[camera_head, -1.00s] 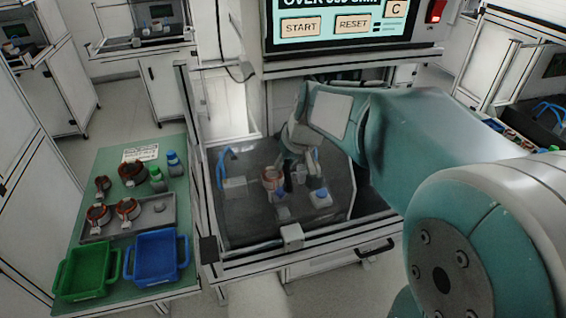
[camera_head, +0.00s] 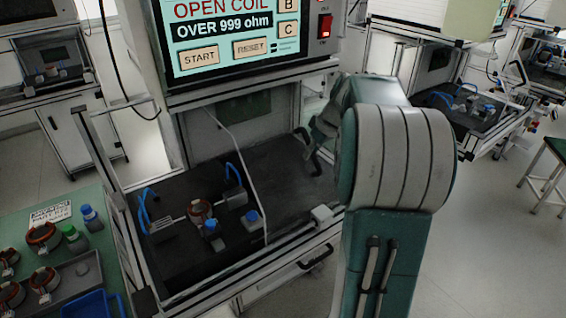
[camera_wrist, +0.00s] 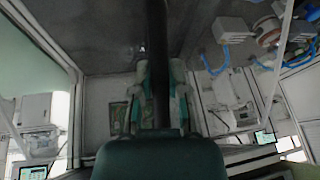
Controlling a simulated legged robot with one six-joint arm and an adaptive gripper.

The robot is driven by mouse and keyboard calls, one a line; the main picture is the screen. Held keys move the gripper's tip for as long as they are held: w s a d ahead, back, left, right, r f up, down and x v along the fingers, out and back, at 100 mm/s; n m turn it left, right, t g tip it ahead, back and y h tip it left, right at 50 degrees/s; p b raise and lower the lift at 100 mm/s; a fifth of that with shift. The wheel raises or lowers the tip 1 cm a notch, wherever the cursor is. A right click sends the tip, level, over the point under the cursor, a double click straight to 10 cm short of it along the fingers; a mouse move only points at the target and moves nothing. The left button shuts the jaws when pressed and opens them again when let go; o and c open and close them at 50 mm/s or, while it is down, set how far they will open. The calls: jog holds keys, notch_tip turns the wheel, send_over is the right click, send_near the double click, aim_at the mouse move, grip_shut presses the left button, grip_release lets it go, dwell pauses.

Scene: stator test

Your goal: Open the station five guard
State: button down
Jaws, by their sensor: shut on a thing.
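The station guard shows by its thin pale bent edge (camera_head: 258,195), running from the back wall down to the front rail across the middle of the bench. Its clear panel is hard to make out. My gripper (camera_head: 312,150) is over the right part of the station, right of that edge. In the wrist view my gripper (camera_wrist: 158,88) has its two fingers on either side of a dark upright bar (camera_wrist: 157,40) and is shut on it. I cannot tell whether the bar belongs to the guard.
A copper-wound stator (camera_head: 200,212) and a blue-topped button box (camera_head: 253,219) are on the dark bench (camera_head: 285,175). A small white box (camera_head: 322,215) is on the front rail. The screen (camera_head: 235,40) reads OPEN COIL. A green side table (camera_head: 85,205) stands at left.

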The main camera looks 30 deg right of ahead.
aim_at(320, 154)
jog(key=d, duration=0.5)
jog(key=shift+f, duration=0.1)
jog(key=c, duration=0.6)
grip_release()
jog(key=shift+c, duration=0.2)
jog(key=shift+d, duration=0.1)
jog(key=v, duration=1.2)
jog(key=shift+w, duration=0.15)
